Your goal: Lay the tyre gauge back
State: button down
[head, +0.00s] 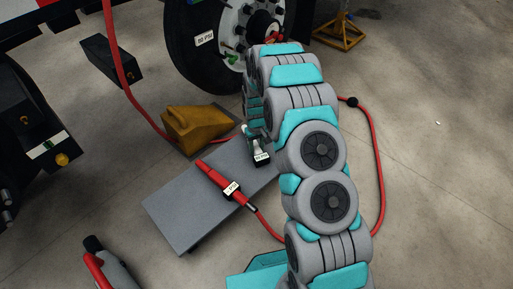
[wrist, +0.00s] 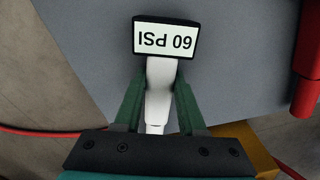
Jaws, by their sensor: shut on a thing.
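The tyre gauge (wrist: 160,78) has a white stem and a black head with a label that reads 60 PSI, upside down in the wrist view. It also shows in the head view (head: 261,157), at the right end of a flat grey board (head: 185,215). My gripper (wrist: 159,92) has its two green fingers closed on the white stem, with the gauge's head pointing away from my wrist. In the head view my gripper (head: 251,134) is partly hidden by my arm. The gauge is over the board; I cannot tell whether it touches it.
A red tool (head: 215,176) with a label and a red hose (head: 376,165) lies across the board. A yellow wheel chock (head: 197,127) stands behind the board. A tyre (head: 185,50) is further back. A red and grey tool (head: 108,268) lies at the front left.

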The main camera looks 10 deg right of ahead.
jog(key=shift+f, duration=0.15)
jog(key=shift+c, duration=2)
grip_release()
